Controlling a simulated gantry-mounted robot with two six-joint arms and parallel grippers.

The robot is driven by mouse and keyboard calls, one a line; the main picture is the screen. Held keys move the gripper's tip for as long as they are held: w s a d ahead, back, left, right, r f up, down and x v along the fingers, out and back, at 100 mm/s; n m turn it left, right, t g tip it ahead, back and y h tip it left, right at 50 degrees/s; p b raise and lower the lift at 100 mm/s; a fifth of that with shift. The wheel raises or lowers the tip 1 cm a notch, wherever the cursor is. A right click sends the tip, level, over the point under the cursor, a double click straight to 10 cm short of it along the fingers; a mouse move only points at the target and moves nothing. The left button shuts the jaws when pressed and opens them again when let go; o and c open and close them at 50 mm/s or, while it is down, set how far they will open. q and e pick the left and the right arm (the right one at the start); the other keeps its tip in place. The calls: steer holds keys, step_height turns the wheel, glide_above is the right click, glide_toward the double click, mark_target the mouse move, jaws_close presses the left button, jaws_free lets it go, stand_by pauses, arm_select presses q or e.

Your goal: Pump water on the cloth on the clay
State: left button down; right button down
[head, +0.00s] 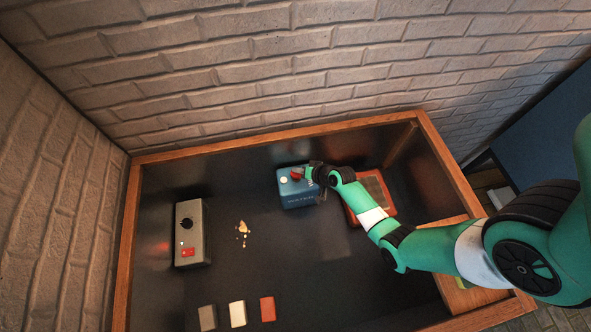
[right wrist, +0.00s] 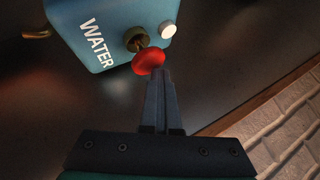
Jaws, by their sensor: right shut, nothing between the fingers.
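A blue box marked WATER (right wrist: 100,30) has a red round pump knob (right wrist: 148,61) on a brass stem. In the head view this water box (head: 297,198) stands near the back of the dark table. My right gripper (right wrist: 160,78) is shut and empty. Its fingertips are at the red knob and look to be touching it. An orange-brown framed tray (head: 389,206) with a dark, greenish surface lies right of the box, partly hidden by my right arm. I cannot tell which part is cloth or clay. My left gripper is not in view.
A grey box (head: 197,216) with a black knob and red switch stands at the left. Pale crumbs (head: 242,233) lie near the middle. Grey (head: 207,317), cream (head: 237,314) and red (head: 267,309) blocks sit at the front. A wooden rim (head: 280,137) borders the table.

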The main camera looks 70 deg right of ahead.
mark_target(298, 175)
steer(key=shift+f, duration=0.2)
stand_by(0.3)
steer(key=shift+s+a+f+b, duration=0.1)
steer(key=shift+f+b, duration=0.3)
steer(key=shift+r+p, duration=0.4)
steer(key=shift+p, duration=0.05)
step_height(298, 175, up, 6)
steer(key=p, duration=0.6)
steer(key=shift+r, duration=0.2)
steer(key=shift+f, duration=0.1)
stand_by(0.5)
